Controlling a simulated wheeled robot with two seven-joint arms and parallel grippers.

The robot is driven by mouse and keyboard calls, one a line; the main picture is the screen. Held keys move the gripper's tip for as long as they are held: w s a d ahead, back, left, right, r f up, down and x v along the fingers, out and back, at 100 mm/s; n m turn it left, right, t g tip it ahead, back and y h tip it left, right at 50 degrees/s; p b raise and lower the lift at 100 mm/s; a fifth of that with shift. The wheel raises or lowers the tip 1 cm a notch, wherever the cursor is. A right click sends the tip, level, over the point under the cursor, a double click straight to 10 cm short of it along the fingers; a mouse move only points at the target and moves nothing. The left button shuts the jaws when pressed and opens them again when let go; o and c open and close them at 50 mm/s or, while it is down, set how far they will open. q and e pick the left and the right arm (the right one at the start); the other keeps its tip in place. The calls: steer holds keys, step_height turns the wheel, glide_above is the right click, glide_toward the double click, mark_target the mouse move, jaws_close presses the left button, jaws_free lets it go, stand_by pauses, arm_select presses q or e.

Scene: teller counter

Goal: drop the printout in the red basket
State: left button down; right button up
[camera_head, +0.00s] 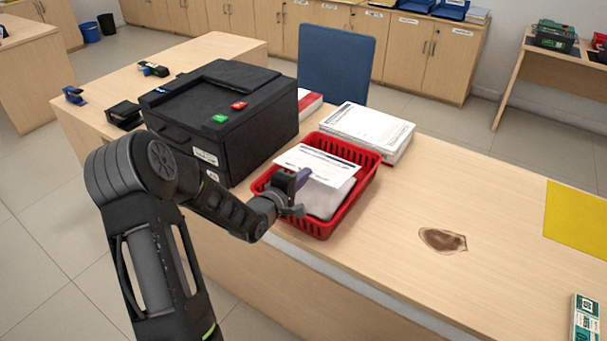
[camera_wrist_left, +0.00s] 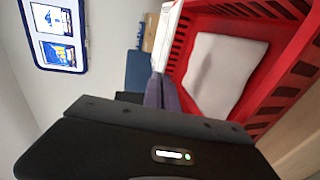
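The printout (camera_head: 322,163) is a white sheet with dark print, lying flat over the back part of the red basket (camera_head: 345,217). My left gripper (camera_head: 300,180) reaches over the basket's left side with its purple-grey fingers at the sheet's near-left edge. In the left wrist view the fingers (camera_wrist_left: 162,92) are close together on the end of the white printout (camera_wrist_left: 165,38), which shows nearly edge-on. A plain whitish sheet (camera_head: 324,202) lies inside the basket below; it also shows in the left wrist view (camera_wrist_left: 222,72). My right gripper is not in view.
A black printer (camera_head: 225,125) with green and red buttons stands left of the basket. A thick paper stack (camera_head: 368,128) sits behind it. A brown stain-like patch (camera_head: 442,240), a yellow sheet (camera_head: 577,217) and a green box (camera_head: 586,318) are to the right. Counter between them is clear.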

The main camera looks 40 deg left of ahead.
arm_select(q)
steer(key=shift+f+b, duration=0.45)
steer(key=shift+f, duration=0.3)
steer(key=c, duration=2.1)
jaws_free()
steer(key=o, duration=0.5)
steer(key=s+r, duration=0.1)
steer(key=s, duration=0.6)
steer(key=shift+s+d+r, duration=0.15)
steer(key=shift+s+d, duration=0.1)
steer(key=shift+s, duration=0.05)
